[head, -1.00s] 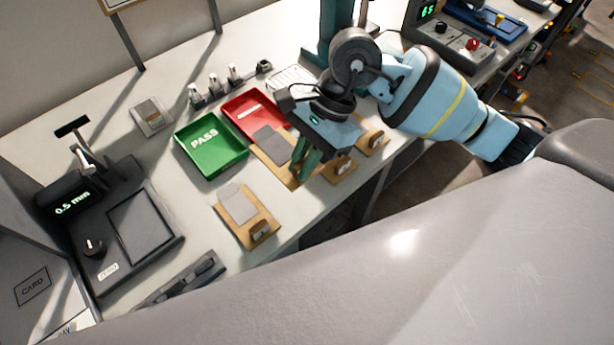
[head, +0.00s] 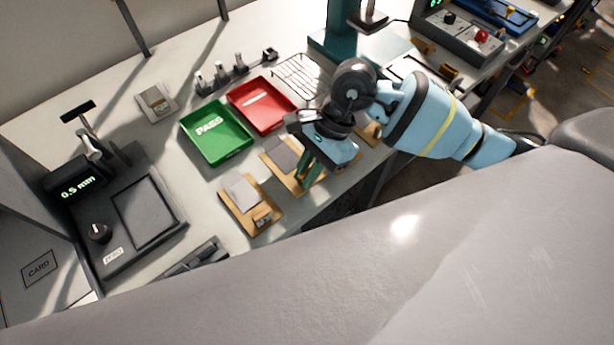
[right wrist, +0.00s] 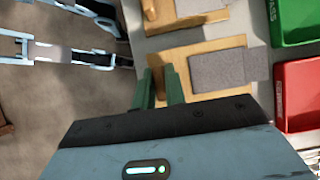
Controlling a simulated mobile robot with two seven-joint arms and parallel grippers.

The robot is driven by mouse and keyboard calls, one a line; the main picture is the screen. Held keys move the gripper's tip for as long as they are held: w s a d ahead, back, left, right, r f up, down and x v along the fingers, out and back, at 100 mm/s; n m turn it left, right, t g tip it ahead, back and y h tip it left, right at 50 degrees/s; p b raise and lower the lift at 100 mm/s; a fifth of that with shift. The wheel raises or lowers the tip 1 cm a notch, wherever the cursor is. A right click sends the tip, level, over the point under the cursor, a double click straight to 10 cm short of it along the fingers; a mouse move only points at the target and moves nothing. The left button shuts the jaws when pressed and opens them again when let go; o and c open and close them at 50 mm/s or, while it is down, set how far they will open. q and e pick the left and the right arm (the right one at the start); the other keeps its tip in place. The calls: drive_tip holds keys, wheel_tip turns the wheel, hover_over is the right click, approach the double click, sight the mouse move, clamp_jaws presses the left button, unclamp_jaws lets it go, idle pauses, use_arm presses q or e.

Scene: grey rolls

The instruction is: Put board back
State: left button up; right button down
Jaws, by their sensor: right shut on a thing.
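My right gripper (head: 309,172) is shut on the handle block of a tan wooden board (head: 270,158) with a grey pad on top. In the right wrist view, the green fingers (right wrist: 161,88) are on either side of this block, and the board's pad (right wrist: 216,70) extends to the right. I cannot tell whether the board is clear of the table. A similar board (head: 263,206) with a light grey pad lies in front of it, near the table edge; it also shows in the right wrist view (right wrist: 188,46). My left gripper is not in view.
A green PASS tray (head: 216,136) and a red tray (head: 263,105) stand behind the boards. Another wooden block (head: 371,133) is partly hidden behind my right arm. A dark gauge (head: 148,208) reading 0.5 mm stands at left. White table (head: 185,172) is bare between it and the boards.

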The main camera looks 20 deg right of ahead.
drive_tip(key=shift+f, duration=1.5)
drive_tip(key=shift+f, duration=0.15)
drive_tip(key=c, duration=1.5)
unclamp_jaws()
drive_tip(key=shift+o, duration=0.2)
drive_tip(key=shift+r, duration=0.25)
drive_tip(key=v, duration=1.2)
drive_tip(key=shift+f, duration=0.15)
